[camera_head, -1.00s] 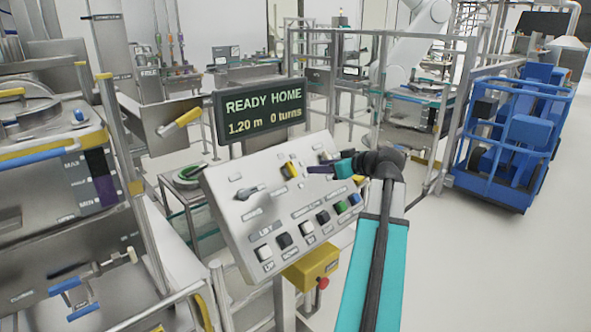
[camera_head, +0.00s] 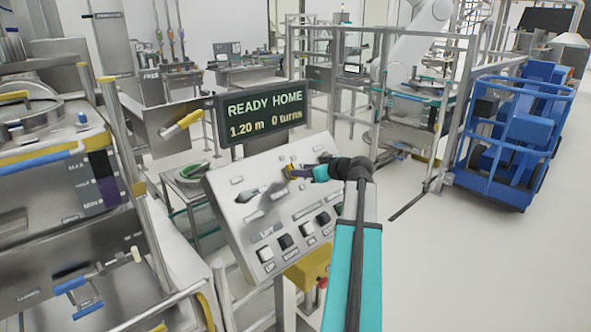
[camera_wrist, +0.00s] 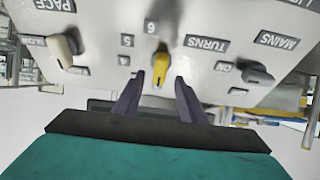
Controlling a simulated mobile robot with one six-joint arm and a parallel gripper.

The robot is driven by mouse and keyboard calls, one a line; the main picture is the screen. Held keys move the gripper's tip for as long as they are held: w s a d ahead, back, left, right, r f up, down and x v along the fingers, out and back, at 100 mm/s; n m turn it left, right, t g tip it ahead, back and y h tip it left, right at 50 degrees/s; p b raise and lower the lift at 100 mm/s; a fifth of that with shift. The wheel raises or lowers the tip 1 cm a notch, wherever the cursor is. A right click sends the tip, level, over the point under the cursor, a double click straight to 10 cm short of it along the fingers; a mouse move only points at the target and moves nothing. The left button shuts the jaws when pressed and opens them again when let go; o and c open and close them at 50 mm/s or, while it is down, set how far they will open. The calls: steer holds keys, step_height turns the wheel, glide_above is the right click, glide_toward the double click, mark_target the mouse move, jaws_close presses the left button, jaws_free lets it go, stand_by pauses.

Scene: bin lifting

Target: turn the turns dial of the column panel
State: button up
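The column panel (camera_head: 233,207) is a tilted light-grey board. Its turns dial is the yellow knob (camera_wrist: 161,66), under the upside-down TURNS label (camera_wrist: 206,44) in the wrist view, with small number tags 4, 5 and 6 around it. My gripper (camera_wrist: 157,82) is open, its two purple fingers either side of the yellow knob's lower end, with visible gaps. In the head view my gripper (camera_head: 291,172) is at the panel's upper middle, partly covering the yellow knob. Whether the fingers reach the knob's depth is hard to tell.
A display (camera_head: 262,112) above the panel reads READY HOME, 1.20 m, 0 turns. A pale PACE knob (camera_wrist: 62,50) and a dark MAINS knob (camera_wrist: 257,74) flank the dial. Several push buttons (camera_head: 308,229) line the panel's lower part. A blue cart (camera_head: 508,140) stands right on open floor.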

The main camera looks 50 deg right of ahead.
steer(key=shift+p+x, duration=0.5)
steer(key=shift+x, duration=1.5)
steer(key=shift+c, duration=0.5)
